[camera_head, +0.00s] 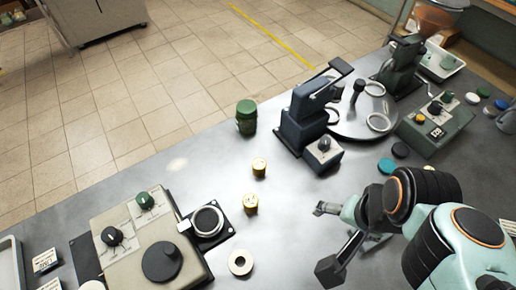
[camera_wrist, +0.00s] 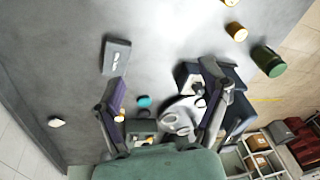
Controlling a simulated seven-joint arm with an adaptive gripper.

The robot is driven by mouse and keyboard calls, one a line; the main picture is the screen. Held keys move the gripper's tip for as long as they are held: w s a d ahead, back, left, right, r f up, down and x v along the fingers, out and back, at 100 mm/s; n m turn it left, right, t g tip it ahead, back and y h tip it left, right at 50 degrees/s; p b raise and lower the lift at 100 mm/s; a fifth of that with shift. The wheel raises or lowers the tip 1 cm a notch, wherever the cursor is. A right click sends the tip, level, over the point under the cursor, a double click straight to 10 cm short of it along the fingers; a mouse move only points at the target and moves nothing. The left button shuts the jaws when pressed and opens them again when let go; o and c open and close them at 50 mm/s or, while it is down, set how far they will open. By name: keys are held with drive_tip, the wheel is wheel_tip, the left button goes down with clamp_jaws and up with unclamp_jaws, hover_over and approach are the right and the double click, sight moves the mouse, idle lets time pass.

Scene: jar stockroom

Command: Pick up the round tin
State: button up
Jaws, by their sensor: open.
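Two small round gold tins stand upright on the metal bench: one (camera_head: 259,168) is farther back, the other (camera_head: 250,204) nearer. I cannot tell which one the task means. In the wrist view, one gold tin (camera_wrist: 237,32) shows at the upper right and another (camera_wrist: 231,2) is cut by the top edge. My gripper (camera_head: 325,240) is above the bench to the right of both tins, its fingers spread and apart from them. In the wrist view, nothing shows between the fingers (camera_wrist: 162,76) except the bench and equipment beyond.
A green jar (camera_head: 246,117) stands near the bench's far edge. A dark press (camera_head: 308,115) is behind my gripper. A control box (camera_head: 150,240) with knobs is at lower left, and a pale ring (camera_head: 241,263) lies near the front. The bench between gripper and tins is clear.

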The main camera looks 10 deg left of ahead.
drive_tip(key=w+a+m+t, duration=0.2)
drive_tip(key=w+a+m, duration=0.15)
drive_tip(key=w, duration=0.75)
drive_tip(key=g, duration=0.2)
hover_over(250, 201)
drive_tip(key=w+d, duration=0.3)
drive_tip(key=w, duration=0.1)
drive_tip(key=s+d+f+x, duration=0.1)
drive_tip(key=s+x, duration=0.2)
drive_tip(key=x, duration=1)
drive_tip(key=s+a+f, duration=0.1)
drive_tip(key=f, duration=0.1)
drive_tip(key=s+a+f+n+g, duration=0.1)
drive_tip(key=s+f, duration=0.1)
drive_tip(key=s+a+f+n+h, duration=0.1)
drive_tip(key=f, duration=0.1)
drive_tip(key=shift+s+a, duration=0.2)
drive_tip(key=shift+a+f+n, duration=0.1)
drive_tip(key=shift+f+n, duration=0.1)
drive_tip(key=shift+n, duration=0.05)
drive_tip(key=f, duration=0.6)
drive_tip(key=shift+w, duration=0.35)
drive_tip(key=c, duration=1.3)
